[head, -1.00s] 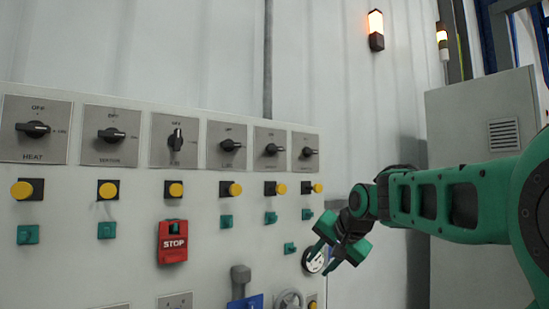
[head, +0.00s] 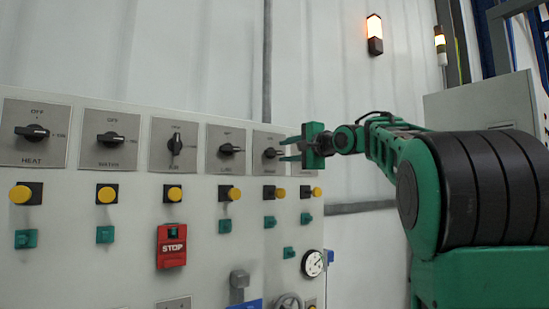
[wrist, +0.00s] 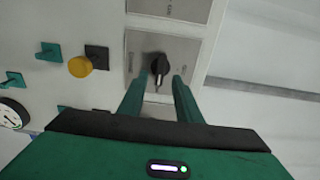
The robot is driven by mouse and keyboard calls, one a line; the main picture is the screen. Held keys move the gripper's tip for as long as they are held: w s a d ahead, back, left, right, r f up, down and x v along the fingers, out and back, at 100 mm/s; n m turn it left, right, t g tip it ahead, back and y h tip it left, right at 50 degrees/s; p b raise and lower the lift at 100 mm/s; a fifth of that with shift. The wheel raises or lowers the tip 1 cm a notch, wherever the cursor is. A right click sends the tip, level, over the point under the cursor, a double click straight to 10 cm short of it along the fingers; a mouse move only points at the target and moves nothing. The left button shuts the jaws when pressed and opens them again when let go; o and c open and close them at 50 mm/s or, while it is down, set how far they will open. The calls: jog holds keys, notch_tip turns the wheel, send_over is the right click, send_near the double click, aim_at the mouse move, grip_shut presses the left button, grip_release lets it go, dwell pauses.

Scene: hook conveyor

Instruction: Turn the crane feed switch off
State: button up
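My gripper (head: 288,149) is raised to the panel's top row of rotary switches, at the right end. It is open. In the wrist view its two green fingers (wrist: 158,90) stand on either side of a black rotary knob (wrist: 160,67) on a grey plate; I cannot tell whether they touch it. The knob's pointer points down in that view, toward the fingers' side. In the head view my gripper hides most of this rightmost switch plate (head: 309,173). Its label is not readable, so I cannot confirm it as crane feed.
A neighbouring switch plate (wrist: 170,8) is close by. A yellow button (wrist: 80,66) and green pieces sit below the switches. A red STOP cover (head: 172,247), a gauge (head: 313,263) and a lit orange lamp (head: 375,27) are also in view.

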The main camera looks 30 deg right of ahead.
aim_at(275, 153)
jog(key=shift+w+a, duration=0.1)
jog(key=shift+w, duration=2.4)
jog(key=shift+f, duration=0.1)
grip_shut()
